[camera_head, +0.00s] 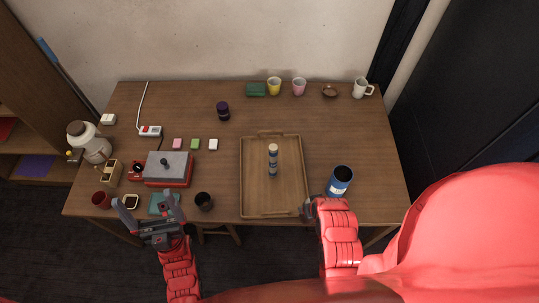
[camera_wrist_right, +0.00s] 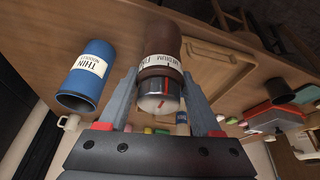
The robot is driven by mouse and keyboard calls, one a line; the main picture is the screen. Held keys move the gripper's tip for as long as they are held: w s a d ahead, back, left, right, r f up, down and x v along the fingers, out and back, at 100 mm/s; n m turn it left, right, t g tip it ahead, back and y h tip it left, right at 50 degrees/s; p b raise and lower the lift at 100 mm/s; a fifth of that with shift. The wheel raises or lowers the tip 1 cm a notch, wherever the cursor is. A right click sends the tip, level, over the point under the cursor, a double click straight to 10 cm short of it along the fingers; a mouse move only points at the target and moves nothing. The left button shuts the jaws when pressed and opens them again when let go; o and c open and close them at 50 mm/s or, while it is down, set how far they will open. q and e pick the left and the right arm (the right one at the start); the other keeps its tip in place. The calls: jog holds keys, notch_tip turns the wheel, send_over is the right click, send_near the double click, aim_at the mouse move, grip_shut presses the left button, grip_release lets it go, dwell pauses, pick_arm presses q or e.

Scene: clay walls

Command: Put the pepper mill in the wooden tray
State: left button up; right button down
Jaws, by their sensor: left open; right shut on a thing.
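My right gripper (camera_wrist_right: 162,82) is shut on a brown cylinder (camera_wrist_right: 161,32) that I take to be the pepper mill. It has a white label reading "MEDIUM" and a black and silver dial end with a red mark. My arm hides it in the head view. My right gripper (camera_head: 308,208) shows there near the wooden tray's front right corner. The wooden tray (camera_head: 255,192) lies on the table, and a slim blue-and-tan banded object (camera_head: 272,160) stands in it. My left gripper (camera_head: 146,210) is open and empty near the table's front left edge.
A blue canister (camera_head: 340,180) stands right of the tray; it also shows in the right wrist view (camera_wrist_right: 87,75). A dark cup (camera_head: 204,201) is left of the tray, and a red-and-grey appliance (camera_head: 168,168) further left. Mugs line the back. Much of the tray is bare.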

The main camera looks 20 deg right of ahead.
jog(key=w+a+f+b, duration=0.2)
jog(key=w, duration=0.5)
jog(key=w+a+f+b, duration=0.2)
jog(key=w+a, duration=0.1)
jog(key=w, duration=0.5)
jog(key=shift+w+f+b, duration=0.15)
jog(key=shift+f+b, duration=0.2)
jog(key=shift+f, duration=0.05)
jog(key=shift+a, duration=0.1)
